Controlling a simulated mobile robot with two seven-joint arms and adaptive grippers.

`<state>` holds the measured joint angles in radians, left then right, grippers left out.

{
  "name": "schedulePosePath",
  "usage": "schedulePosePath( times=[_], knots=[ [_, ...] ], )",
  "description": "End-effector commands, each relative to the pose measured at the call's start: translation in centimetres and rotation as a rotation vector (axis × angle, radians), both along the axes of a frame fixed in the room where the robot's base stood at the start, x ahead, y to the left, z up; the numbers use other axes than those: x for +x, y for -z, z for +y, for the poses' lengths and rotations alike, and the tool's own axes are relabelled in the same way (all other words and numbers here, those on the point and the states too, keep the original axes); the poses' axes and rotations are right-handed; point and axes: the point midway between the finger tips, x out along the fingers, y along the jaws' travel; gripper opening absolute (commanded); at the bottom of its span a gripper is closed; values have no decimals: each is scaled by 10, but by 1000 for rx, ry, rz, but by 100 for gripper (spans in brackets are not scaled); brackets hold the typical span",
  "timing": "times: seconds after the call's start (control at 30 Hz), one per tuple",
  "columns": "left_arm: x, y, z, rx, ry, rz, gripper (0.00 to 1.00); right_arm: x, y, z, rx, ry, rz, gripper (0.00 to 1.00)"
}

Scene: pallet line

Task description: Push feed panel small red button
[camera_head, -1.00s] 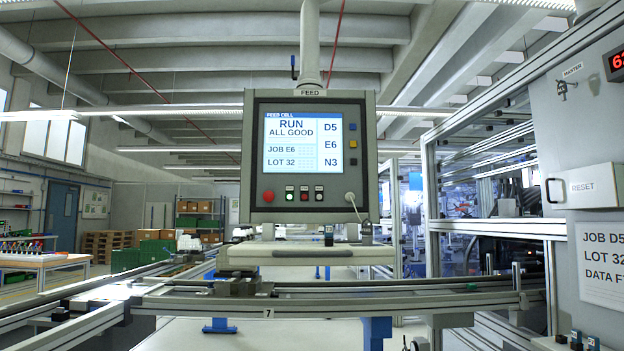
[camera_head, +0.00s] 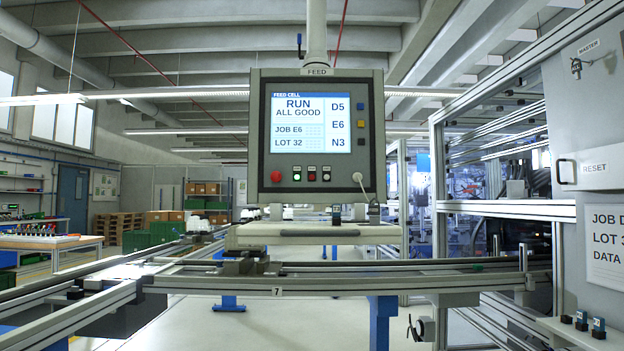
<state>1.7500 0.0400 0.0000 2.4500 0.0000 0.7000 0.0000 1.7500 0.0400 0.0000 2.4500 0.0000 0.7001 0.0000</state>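The feed panel (camera_head: 264,140) is a grey box with a FEED label, hanging from a pale post in the middle of the head view. Its lit screen (camera_head: 311,123) reads RUN, ALL GOOD, JOB E6, LOT 32. Below the screen is a row of controls. A larger red knob (camera_head: 276,177) is at the left, then a green button (camera_head: 297,177), the small red button (camera_head: 312,177) and a dark button (camera_head: 326,177). Nothing covers them. Neither of my grippers is in view.
A pale shelf (camera_head: 300,230) sits under the panel. A rail marked 7 (camera_head: 400,282) crosses in front. A framed machine cell (camera_head: 505,210) and a grey cabinet (camera_head: 582,120) with a RESET cover (camera_head: 593,168) stand at the right. A table (camera_head: 40,243) is far left.

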Motion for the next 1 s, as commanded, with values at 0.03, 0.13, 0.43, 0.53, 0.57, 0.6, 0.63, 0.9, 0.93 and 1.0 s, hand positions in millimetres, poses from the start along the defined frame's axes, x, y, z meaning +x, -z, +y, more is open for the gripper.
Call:
schedulePosePath(
  times=[0.03, 0.13, 0.43, 0.53, 0.57, 0.6, 0.63, 0.9, 0.93, 1.0],
  knots=[
    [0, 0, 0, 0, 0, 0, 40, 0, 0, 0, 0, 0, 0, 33],
    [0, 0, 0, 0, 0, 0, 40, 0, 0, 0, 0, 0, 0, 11],
    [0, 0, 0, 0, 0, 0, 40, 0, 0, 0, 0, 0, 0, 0],
    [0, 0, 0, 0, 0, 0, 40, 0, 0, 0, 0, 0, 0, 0],
    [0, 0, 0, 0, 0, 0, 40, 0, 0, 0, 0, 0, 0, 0],
    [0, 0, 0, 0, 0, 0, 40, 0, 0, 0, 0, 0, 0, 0],
    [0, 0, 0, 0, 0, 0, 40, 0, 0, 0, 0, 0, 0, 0],
    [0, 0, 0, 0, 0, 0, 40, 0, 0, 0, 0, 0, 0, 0],
    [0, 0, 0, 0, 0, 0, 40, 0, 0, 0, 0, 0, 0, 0],
    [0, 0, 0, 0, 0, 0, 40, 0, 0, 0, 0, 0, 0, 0]
  ],
)
